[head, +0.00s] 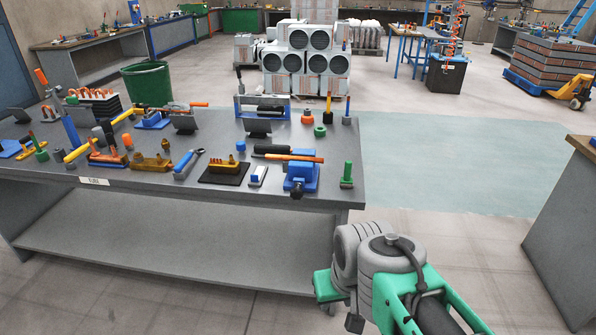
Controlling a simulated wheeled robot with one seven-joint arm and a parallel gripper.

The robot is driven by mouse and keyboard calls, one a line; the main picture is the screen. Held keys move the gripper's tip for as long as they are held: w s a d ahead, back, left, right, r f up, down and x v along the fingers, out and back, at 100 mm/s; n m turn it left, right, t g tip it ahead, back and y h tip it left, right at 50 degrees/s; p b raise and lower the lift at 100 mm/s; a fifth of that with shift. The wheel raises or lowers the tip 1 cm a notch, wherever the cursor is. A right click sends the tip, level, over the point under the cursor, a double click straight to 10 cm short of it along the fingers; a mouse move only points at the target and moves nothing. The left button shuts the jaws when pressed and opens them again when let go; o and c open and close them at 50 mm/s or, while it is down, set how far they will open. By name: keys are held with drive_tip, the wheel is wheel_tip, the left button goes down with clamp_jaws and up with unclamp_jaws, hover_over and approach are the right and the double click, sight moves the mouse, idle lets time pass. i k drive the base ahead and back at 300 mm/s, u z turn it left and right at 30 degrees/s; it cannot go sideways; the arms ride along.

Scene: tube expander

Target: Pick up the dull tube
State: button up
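Tools and parts crowd the grey workbench (235,188). I cannot tell for sure which of them is the dull tube. A dark rod-like piece (271,149) lies near the bench's right part, close to an orange rod (300,158). Both lie by a blue vise-like tool (299,178). Several copper-coloured pieces stand in a dark rack (98,95) at the back left. My green and grey arm reaches in at the lower right, in front of the bench's right end. My gripper's fingers do not show.
A green bin (147,85) stands behind the bench at left. White boxes with round dark openings (307,62) are stacked behind it. Another bench (577,205) stands at the right edge. The pale green floor area (460,165) between the benches is clear.

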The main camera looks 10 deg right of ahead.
sight(267, 156)
drive_tip(key=u, duration=0.65)
drive_tip(key=i, duration=0.55)
drive_tip(key=u, duration=0.95)
drive_tip(key=i, duration=1.6)
drive_tip(key=z, duration=0.65)
